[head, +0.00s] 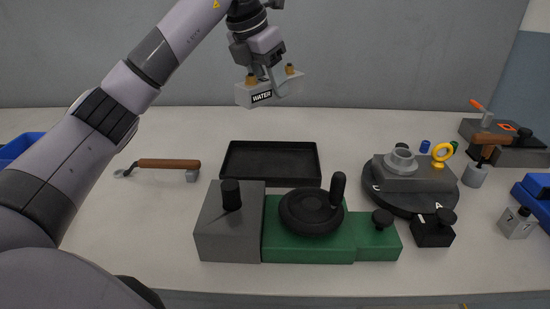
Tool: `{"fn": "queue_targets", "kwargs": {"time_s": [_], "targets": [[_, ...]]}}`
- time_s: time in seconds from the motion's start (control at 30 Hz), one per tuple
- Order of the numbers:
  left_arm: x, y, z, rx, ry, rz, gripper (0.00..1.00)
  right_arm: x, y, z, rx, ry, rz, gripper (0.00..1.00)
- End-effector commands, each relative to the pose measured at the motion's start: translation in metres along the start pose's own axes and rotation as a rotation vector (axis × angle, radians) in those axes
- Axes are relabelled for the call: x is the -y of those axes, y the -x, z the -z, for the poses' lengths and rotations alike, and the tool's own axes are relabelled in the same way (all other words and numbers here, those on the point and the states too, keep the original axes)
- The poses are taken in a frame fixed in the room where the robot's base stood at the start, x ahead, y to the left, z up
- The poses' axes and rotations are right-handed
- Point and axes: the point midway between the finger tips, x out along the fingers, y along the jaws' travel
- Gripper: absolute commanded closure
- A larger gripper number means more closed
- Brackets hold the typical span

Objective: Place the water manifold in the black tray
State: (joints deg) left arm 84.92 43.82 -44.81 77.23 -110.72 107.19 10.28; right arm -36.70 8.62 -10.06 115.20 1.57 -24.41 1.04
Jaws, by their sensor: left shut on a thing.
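The water manifold (261,96) is a light grey block with a black "WATER" label and two brass fittings on top. My left gripper (269,76) is shut on it and holds it in the air, above and behind the black tray (270,179). The tray is shallow, rectangular and empty, and lies on the white table behind the green device. The gripper's fingertips are partly hidden at the manifold's top. My right gripper is not in view.
A green base with a black handwheel (311,211) and a grey block (229,222) stand in front of the tray. A wooden-handled tool (168,164) lies left. A round dark fixture (409,185) stands right. Blue bins (17,147) sit at the sides.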

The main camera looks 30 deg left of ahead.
Motion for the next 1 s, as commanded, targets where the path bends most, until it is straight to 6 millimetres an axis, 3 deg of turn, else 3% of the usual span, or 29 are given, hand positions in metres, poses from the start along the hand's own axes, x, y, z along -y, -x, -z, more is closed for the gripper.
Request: {"fn": "queue_targets", "kwargs": {"time_s": [0.1, 0.4, 0.73, 1.0], "targets": [[-0.001, -0.033, 0.015, -0.003, 0.001, -0.001, 1.0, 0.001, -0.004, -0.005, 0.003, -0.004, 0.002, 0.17], [0.0, -0.097, 0.041, 0.001, 0.001, -0.001, 1.0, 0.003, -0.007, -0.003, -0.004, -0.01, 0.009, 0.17], [0.0, -0.122, 0.051, 0.003, 0.001, 0.0, 1.0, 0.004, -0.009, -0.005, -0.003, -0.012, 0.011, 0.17], [0.0, -0.154, 0.064, 0.004, 0.001, 0.0, 1.0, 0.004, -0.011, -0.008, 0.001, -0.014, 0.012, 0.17]]}}
